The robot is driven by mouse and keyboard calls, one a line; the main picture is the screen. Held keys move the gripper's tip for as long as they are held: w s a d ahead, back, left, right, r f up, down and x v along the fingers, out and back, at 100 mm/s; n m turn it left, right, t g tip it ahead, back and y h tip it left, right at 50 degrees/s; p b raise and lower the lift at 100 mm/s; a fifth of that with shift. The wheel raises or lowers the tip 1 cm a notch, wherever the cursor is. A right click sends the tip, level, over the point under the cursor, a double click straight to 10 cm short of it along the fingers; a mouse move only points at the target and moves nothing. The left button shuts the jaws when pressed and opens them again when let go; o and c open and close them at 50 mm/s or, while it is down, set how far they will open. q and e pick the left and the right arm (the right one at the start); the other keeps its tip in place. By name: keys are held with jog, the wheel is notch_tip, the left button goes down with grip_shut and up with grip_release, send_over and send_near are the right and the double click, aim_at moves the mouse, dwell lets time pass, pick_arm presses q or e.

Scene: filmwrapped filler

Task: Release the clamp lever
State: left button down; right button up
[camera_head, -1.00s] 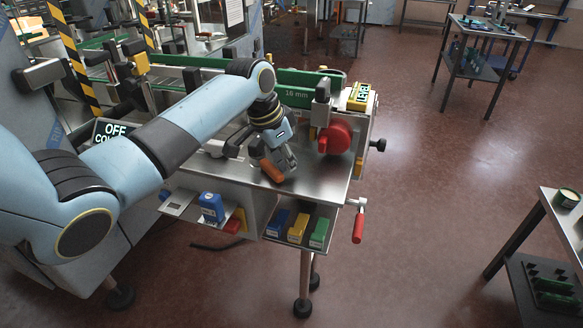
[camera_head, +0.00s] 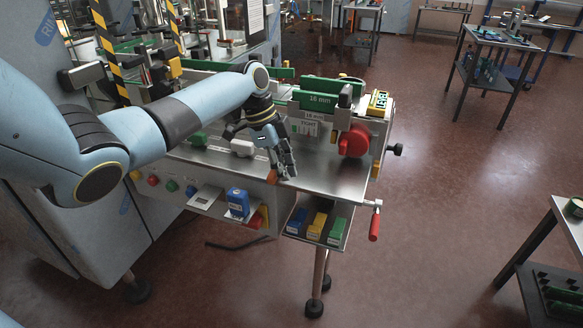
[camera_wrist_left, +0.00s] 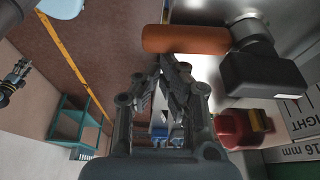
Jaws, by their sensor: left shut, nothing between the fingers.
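The clamp lever has an orange-brown handle (camera_wrist_left: 185,40) on a black hub (camera_wrist_left: 262,70) in the left wrist view. In the head view, the handle (camera_head: 272,177) shows small at the front edge of the steel table, partly hidden by my gripper. My left gripper (camera_head: 286,173) is low over the table, just right of the handle. In the left wrist view its fingers (camera_wrist_left: 174,62) are shut and empty, their tips close beside the handle. I cannot tell whether they touch it.
A red knob (camera_head: 354,141) stands on the table right of my gripper, with a red-handled crank (camera_head: 375,224) at the right edge. A green rail (camera_head: 326,85) runs behind.

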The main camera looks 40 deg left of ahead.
pick_arm(q)
jog(key=shift+s+a, duration=0.3)
pick_arm(e)
jog(key=shift+s+r, duration=0.15)
jog(key=shift+s, duration=0.15)
pick_arm(q)
jog(key=shift+d, duration=0.1)
notch_tip(320, 180, up, 10)
jog(key=shift+d+f, duration=0.25)
pick_arm(e)
jog(key=shift+d, duration=0.35)
pick_arm(q)
jog(key=shift+w, duration=0.15)
dwell(0.4)
